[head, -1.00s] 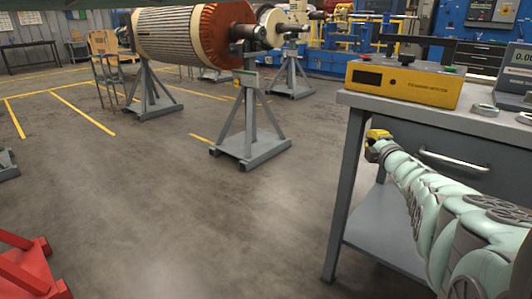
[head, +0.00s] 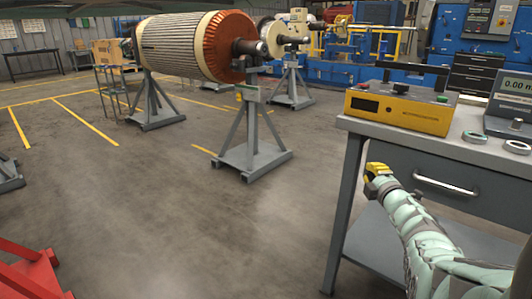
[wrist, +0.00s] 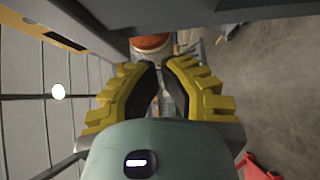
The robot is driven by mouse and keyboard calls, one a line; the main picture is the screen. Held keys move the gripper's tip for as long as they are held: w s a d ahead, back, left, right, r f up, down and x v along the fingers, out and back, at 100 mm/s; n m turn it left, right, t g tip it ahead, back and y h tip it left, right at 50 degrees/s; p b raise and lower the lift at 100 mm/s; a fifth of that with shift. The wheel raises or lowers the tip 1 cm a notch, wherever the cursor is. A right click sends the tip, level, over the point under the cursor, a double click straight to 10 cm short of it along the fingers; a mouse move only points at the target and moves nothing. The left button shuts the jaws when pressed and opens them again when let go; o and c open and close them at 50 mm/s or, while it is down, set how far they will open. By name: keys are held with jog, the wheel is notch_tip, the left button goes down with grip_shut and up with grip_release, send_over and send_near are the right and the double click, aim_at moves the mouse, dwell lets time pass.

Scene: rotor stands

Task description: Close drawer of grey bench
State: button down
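The grey bench (head: 352,200) stands at the right of the head view. Its drawer (head: 405,163) has a dark grey front with a silver bar handle (head: 446,186). The drawer front sits under the bench top; I cannot tell whether it stands out a little. My gripper (head: 375,170) has yellow fingers and is in front of the drawer's left end, left of the handle, with no clear contact. In the wrist view, the two fingers (wrist: 159,68) are a little apart with nothing between them. The handle is not clear in the wrist view.
A yellow tester box (head: 400,110), a meter (head: 510,100) and metal rings (head: 475,137) stand on the bench top. A large rotor (head: 190,47) rests on grey stands behind. A red stand (head: 30,272) is at lower left. The floor between is clear.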

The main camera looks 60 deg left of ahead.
jog(key=p+v, duration=0.2)
jog(key=v, duration=0.4)
jog(key=shift+s+f+p, duration=0.2)
jog(key=shift+s+p, duration=0.15)
jog(key=shift+d, duration=0.1)
